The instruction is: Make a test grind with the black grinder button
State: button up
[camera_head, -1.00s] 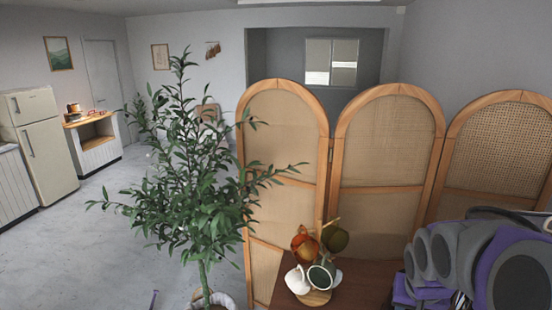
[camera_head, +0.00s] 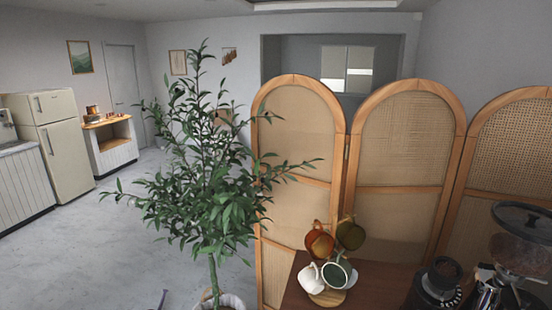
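At the lower right edge stands a black coffee grinder (camera_head: 522,252) with a round dark lid over a hopper that seems to hold brown beans. Its lower body is cut off by the frame, and I cannot make out its button. Left of it is a smaller black device (camera_head: 438,285) with dark brown contents at its top; I cannot tell whether it is a second grinder. My gripper is not in view.
A mug stand with several mugs (camera_head: 336,274) is on the brown cart top (camera_head: 293,292). A rattan folding screen (camera_head: 400,140) stands behind. A potted tree (camera_head: 210,190) is left of the cart. Open floor (camera_head: 80,240) lies further left, before the fridge (camera_head: 60,140).

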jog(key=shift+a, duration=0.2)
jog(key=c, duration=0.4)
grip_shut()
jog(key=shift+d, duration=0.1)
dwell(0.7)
